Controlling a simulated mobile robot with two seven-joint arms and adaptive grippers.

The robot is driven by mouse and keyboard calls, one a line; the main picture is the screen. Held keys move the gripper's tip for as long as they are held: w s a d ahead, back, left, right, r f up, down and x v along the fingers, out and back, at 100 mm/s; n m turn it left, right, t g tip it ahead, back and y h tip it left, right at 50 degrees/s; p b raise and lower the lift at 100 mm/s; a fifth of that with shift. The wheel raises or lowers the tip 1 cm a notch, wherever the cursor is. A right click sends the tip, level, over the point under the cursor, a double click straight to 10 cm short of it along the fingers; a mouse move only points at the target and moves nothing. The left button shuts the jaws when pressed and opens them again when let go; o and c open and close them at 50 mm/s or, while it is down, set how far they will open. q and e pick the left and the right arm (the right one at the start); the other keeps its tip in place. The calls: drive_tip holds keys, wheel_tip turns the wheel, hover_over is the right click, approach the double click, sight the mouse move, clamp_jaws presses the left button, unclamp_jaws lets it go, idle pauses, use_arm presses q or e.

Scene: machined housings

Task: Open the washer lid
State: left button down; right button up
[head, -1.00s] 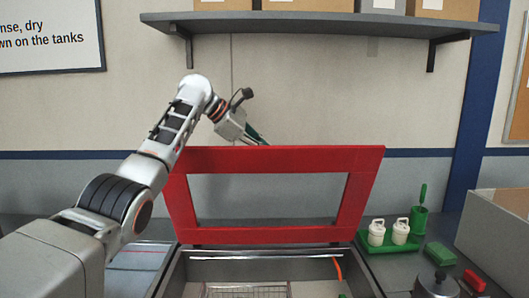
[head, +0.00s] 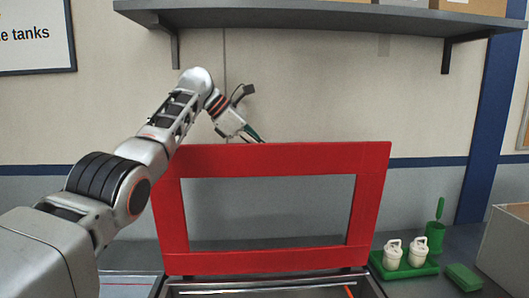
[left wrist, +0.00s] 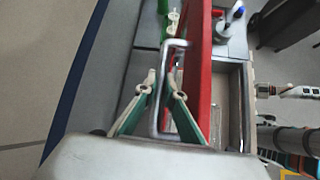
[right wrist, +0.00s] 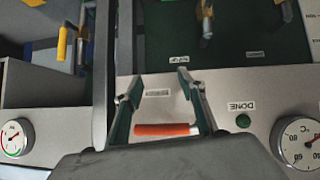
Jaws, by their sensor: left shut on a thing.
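The washer lid (head: 270,263) is a red frame with a see-through middle, standing raised and near upright at the back of the metal tub (head: 270,290). My left gripper (head: 256,137) reaches over behind the lid's top edge. In the left wrist view its fingers (left wrist: 163,90) are closed about the metal bar handle (left wrist: 176,43) on the lid (left wrist: 196,50). My right gripper (right wrist: 157,86) shows only in the right wrist view, its fingers apart over the washer's front panel (right wrist: 260,90). An orange-red bar (right wrist: 166,129) shows between those fingers; I see no grip on it.
A grey box (head: 508,250) is at far right. A wall shelf (head: 300,17) hangs above the lid.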

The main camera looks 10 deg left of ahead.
use_arm(q)
drive_tip(key=shift+w+a+f, duration=0.1)
drive_tip(key=shift+w+f, duration=0.05)
idle(0.3)
drive_tip(key=c, duration=2.1)
unclamp_jaws()
drive_tip(key=shift+c, duration=0.2)
drive_tip(key=v, duration=1.2)
